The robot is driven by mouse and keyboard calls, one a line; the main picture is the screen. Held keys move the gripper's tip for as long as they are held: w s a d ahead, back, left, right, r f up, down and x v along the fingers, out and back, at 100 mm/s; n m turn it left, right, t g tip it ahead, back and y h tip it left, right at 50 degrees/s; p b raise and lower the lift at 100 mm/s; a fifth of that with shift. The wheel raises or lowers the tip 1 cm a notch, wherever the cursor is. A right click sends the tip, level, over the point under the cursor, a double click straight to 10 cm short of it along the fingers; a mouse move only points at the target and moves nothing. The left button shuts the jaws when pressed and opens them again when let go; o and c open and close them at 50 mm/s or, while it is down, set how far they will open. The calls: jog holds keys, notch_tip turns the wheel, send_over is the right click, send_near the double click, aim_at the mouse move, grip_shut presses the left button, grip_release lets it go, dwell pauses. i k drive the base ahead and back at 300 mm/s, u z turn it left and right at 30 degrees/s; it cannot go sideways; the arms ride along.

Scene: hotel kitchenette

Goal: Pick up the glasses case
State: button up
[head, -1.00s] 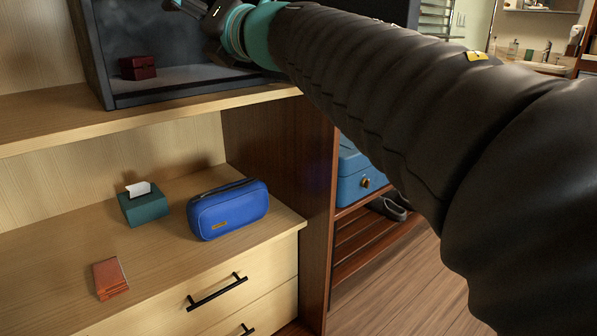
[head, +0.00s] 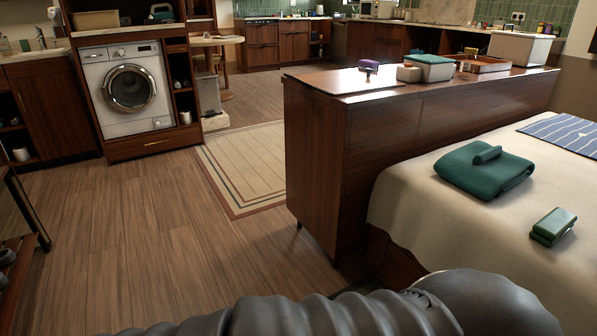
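A small green case-like object (head: 553,226) lies on the bed at the right of the head view. It may be the glasses case, but I cannot tell for sure. My gripper is out of view; only part of my dark arm shows along the bottom edge.
The bed (head: 420,200) fills the right side. A long wooden cabinet (head: 340,150) stands beside it, with boxes and a purple item on top. A washing machine (head: 128,88) stands at the back left. Wooden floor (head: 130,240) and a rug (head: 245,165) are clear.

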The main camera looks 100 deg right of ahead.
aim_at(552, 226)
jog(key=z, duration=0.05)
jog(key=i, duration=0.4)
jog(key=z, duration=3.75)
jog(key=i, duration=1.9)
jog(key=z, duration=1.7)
